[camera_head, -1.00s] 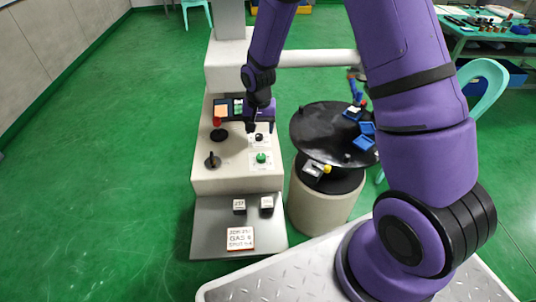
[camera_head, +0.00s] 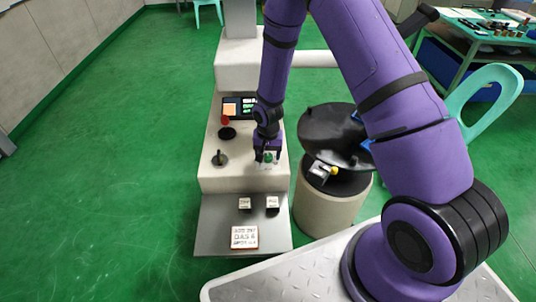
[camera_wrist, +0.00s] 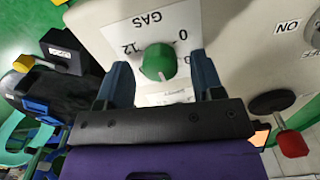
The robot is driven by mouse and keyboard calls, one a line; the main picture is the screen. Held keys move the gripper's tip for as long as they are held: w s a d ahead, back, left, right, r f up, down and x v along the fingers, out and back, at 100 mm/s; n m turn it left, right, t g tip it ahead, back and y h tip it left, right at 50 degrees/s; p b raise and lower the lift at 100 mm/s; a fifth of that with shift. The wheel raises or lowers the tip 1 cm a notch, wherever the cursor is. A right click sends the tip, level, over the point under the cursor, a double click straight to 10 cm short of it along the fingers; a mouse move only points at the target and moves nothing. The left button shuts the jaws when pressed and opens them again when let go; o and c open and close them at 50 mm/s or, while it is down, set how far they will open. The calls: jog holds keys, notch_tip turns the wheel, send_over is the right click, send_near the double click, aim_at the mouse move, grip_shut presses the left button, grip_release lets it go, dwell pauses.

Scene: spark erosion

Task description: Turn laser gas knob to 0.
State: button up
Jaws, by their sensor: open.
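The gas knob is a green round knob (camera_wrist: 158,62) on a pale panel, beside an upside-down "GAS" label (camera_wrist: 140,20) with "12" and "0" marks. It also shows small between my fingers in the head view (camera_head: 268,157). My gripper (camera_wrist: 160,66) is open, with one blue finger on each side of the knob. Whether the fingers touch the knob, I cannot tell. In the head view my gripper (camera_head: 267,155) is over the right front of the panel top.
A red-tipped lever (camera_wrist: 290,143) is right in the wrist view. A black lever (camera_head: 219,158) and a screen (camera_head: 238,107) are on the panel. Blocks and a printed card (camera_head: 244,237) lie on the front shelf.

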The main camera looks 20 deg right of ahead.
jog(key=shift+f, duration=0.25)
jog(key=c, duration=0.9)
